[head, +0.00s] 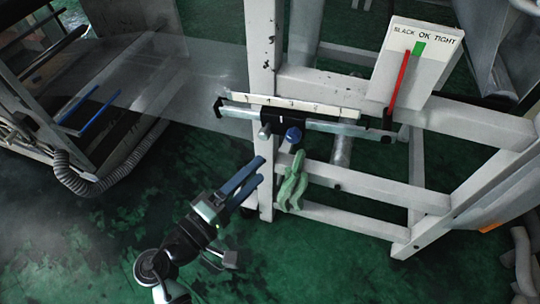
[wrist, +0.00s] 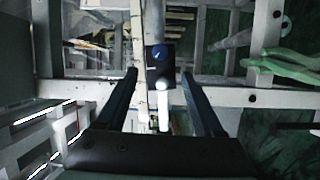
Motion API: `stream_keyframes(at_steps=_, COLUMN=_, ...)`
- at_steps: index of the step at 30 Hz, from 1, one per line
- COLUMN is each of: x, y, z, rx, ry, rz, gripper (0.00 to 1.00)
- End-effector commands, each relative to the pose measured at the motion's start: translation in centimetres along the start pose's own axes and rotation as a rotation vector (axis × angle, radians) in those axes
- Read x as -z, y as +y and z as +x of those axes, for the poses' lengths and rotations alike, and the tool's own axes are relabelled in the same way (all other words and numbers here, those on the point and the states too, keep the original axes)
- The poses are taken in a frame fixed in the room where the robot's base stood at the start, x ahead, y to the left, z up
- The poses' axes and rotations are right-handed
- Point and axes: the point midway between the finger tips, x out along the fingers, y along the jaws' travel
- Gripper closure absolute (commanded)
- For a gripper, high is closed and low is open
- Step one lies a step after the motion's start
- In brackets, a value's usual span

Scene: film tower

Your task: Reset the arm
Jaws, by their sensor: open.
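My gripper (head: 259,170) is open and empty, at the left of the white frame in the head view. Its dark blue fingers point up and right, toward a blue knob (head: 293,135) on a black sliding block (head: 275,122). The fingertips look apart from the knob. In the wrist view the open fingers of my gripper (wrist: 159,74) stand either side of the picture's middle. The blue knob (wrist: 159,54) and a white round part (wrist: 162,85) show between them, apparently beyond the tips.
The block sits on a rail with a white scale (head: 290,103), fixed to the white frame (head: 262,60). A pale green glove-like thing (head: 292,185) hangs below. The green floor at lower left is clear.

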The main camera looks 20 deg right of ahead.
Motion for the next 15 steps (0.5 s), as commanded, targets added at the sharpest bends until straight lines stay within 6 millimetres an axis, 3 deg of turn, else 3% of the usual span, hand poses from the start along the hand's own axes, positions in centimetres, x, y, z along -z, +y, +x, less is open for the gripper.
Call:
stream_keyframes(at_steps=6, x=0.0, y=0.0, z=-1.9, rx=-0.001, ry=0.001, rz=0.0, gripper=0.31)
stream_keyframes(at_steps=15, x=0.0, y=0.0, z=-2.1, rx=-0.001, ry=-0.001, rz=0.0, gripper=0.31)
